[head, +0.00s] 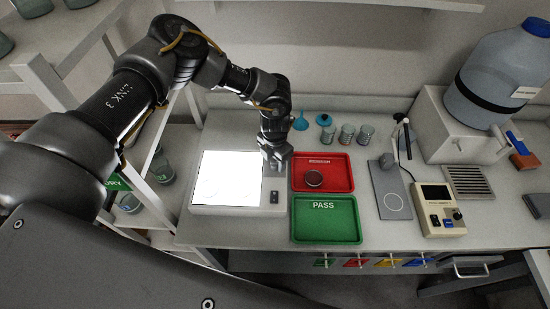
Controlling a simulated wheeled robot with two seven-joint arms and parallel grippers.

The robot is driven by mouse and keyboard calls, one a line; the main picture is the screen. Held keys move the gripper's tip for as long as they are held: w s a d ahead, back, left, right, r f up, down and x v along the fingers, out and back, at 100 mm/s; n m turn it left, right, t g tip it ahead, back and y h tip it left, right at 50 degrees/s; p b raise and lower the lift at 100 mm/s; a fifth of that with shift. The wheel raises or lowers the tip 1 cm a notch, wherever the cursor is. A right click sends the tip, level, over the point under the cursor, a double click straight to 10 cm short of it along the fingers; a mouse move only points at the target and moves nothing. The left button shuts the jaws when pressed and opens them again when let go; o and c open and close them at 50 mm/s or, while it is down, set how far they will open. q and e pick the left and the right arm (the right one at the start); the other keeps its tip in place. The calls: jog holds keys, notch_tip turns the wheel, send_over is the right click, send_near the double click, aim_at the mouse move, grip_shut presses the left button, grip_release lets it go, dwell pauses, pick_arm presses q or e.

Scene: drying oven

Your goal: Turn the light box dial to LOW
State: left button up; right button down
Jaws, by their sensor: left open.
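The light box (228,208) stands on the bench left of the centre in the head view, with its white panel (228,178) glowing brightly. Along its right side is a pale control strip with a dark switch (275,197) near the front. My left gripper (274,166) points down over the rear part of that strip, behind the switch. It is open. I cannot make out the dial; the gripper covers the part of the strip behind the switch. Whether the fingers touch anything there I cannot tell. My right gripper is not in view.
Several small jars (346,134) and blue funnels stand behind. A beige meter (437,222) and a large water jug (492,75) are farther right.

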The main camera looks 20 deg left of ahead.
pick_arm(q)
jog(key=shift+f, duration=0.25)
jog(key=c, duration=1)
